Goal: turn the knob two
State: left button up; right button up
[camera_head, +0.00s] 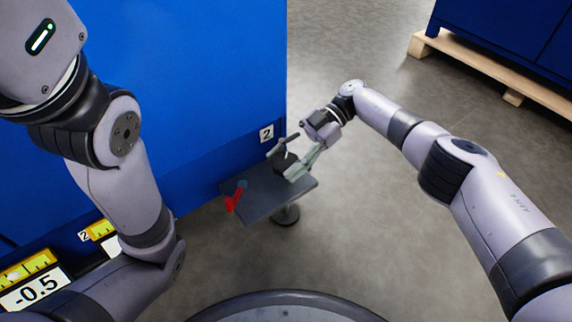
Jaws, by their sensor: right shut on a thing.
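A small white label with a 2 (266,132) is on the blue cabinet face, just above a dark grey shelf plate (262,205). A dark block-like piece (281,162), which may be knob two, stands on the plate's far part below that label. My right gripper (293,160) reaches in from the right and is shut on this dark piece. Its fingers partly cover the piece, so its exact shape and turn angle cannot be told. My left arm crosses the left side, and its gripper is out of view.
A red handle-like part (232,203) stands at the plate's left edge. The plate rests on a round-footed post (286,214). A blue cabinet (200,80) fills the left. Yellow gauges and a -0.5 label (38,288) are at lower left. Grey floor is free at right.

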jog(key=shift+s+a, duration=0.1)
jog(key=shift+a, duration=0.1)
jog(key=o, duration=0.9)
jog(key=shift+o, duration=1.3)
jog(key=shift+d, duration=0.1)
